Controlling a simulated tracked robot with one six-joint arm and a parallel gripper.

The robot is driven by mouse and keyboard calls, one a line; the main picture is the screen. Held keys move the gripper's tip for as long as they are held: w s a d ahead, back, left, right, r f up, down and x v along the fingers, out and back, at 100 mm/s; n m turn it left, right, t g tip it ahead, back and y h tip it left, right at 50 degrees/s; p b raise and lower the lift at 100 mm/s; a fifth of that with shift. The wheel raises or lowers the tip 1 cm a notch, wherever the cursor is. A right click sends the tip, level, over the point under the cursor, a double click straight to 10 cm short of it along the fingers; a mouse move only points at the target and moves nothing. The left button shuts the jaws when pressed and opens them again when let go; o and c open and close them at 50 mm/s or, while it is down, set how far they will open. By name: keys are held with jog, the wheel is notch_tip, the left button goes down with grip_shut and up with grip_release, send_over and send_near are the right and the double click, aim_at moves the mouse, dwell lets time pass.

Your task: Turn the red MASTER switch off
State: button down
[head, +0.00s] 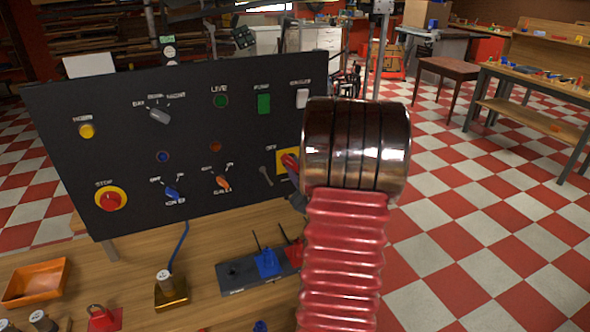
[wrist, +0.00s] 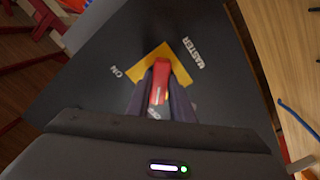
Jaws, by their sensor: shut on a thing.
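The red MASTER switch (wrist: 160,80) sits on a yellow plate (wrist: 150,54) on the black panel. In the wrist view its red handle lies between the two fingers of my gripper (wrist: 161,92), which are shut on it. The labels ON and MASTER show beside the yellow plate. In the head view the red handle (head: 289,162) and part of the yellow plate show at the panel's right side, partly hidden by my arm. The gripper itself is mostly hidden there behind my arm.
The black panel (head: 130,125) carries other controls: a red stop button (head: 111,199), a blue knob (head: 173,193), an orange knob (head: 223,182) and a small grey toggle (head: 266,175) close left of the switch. A power strip (head: 235,273) and an orange tray (head: 36,281) lie on the bench below.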

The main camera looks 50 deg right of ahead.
jog(key=shift+w+a+f, duration=0.1)
jog(key=shift+a, duration=0.05)
jog(key=c, duration=1.6)
grip_release()
jog(key=shift+o, duration=0.2)
jog(key=v, duration=1.3)
jog(key=shift+s, duration=0.35)
jog(key=shift+w+a, duration=0.1)
jog(key=shift+a, duration=0.05)
